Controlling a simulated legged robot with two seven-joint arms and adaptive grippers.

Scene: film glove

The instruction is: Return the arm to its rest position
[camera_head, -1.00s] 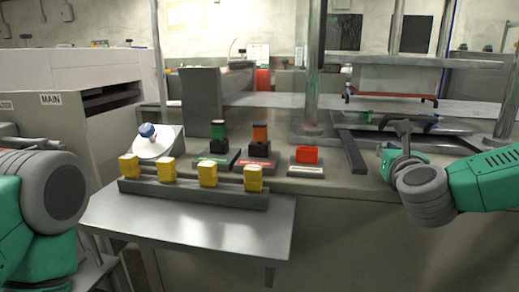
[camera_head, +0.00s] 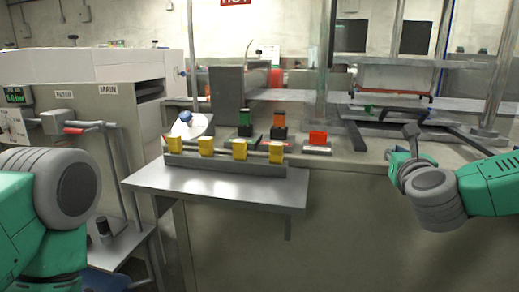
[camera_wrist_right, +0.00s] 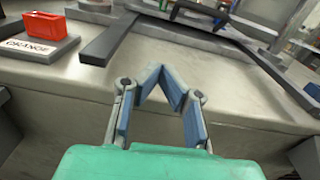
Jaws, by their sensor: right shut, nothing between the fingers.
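My right gripper (camera_wrist_right: 160,78) is shut and empty in the right wrist view. Its fingertips meet above the grey worktop, with nothing between them. In the head view the right gripper (camera_head: 408,140) is partly hidden by my own green and grey wrist, at the right side of the bench. My left arm (camera_head: 50,215) shows at the lower left of the head view; its gripper is outside the picture.
A metal shelf (camera_head: 215,185) with several yellow blocks (camera_head: 206,146) juts out at the bench front. Behind stand a green-topped block (camera_head: 245,122), an orange-topped block (camera_head: 279,124) and a red block (camera_head: 318,138). Dark rails (camera_wrist_right: 110,38) lie beyond my right gripper.

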